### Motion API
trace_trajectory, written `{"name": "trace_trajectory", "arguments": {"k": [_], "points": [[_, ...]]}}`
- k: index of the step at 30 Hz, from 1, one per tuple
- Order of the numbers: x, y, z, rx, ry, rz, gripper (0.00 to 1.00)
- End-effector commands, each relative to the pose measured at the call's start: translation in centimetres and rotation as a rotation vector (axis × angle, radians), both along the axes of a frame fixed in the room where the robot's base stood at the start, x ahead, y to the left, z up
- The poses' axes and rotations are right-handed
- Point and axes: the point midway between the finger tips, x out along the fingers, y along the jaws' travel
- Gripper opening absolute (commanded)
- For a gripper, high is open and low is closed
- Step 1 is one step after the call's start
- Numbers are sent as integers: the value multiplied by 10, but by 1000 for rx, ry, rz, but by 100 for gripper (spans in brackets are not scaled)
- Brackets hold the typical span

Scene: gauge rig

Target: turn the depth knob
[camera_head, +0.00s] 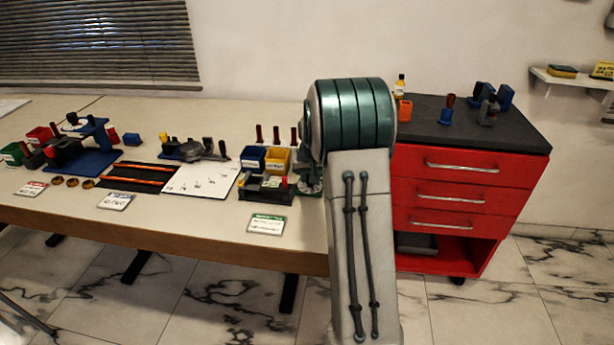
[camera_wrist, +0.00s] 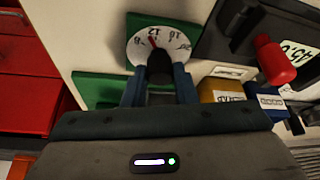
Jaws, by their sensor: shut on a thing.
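The depth knob (camera_wrist: 159,64) is black and stands in front of a round white dial (camera_wrist: 140,50) with printed numbers. A red pointer (camera_wrist: 153,42) shows on the dial close to the 12. The dial sits on a green plate (camera_wrist: 187,34). My gripper (camera_wrist: 160,80) is shut on the knob, with one blue-grey finger on each side. In the head view, my arm hides the gripper and the knob; only a bit of the green unit (camera_head: 309,181) shows beside it.
A red-handled part (camera_wrist: 274,60) on a dark block stands close to the right of my gripper in the wrist view. Yellow (camera_head: 277,160) and blue (camera_head: 253,157) bins stand beside the unit. A red drawer cabinet (camera_head: 460,185) is to the right of the bench.

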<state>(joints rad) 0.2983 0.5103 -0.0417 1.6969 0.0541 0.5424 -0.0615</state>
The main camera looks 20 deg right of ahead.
Motion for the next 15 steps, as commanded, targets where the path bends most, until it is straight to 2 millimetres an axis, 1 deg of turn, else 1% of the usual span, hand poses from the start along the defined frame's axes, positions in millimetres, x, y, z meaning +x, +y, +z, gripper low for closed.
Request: {"name": "trace_trajectory", "arguments": {"k": [2,6,15], "points": [[1,4,0,1,0,-42,2],[1,4,0,1,0,-114,2],[1,4,0,2,0,-188,2]]}}
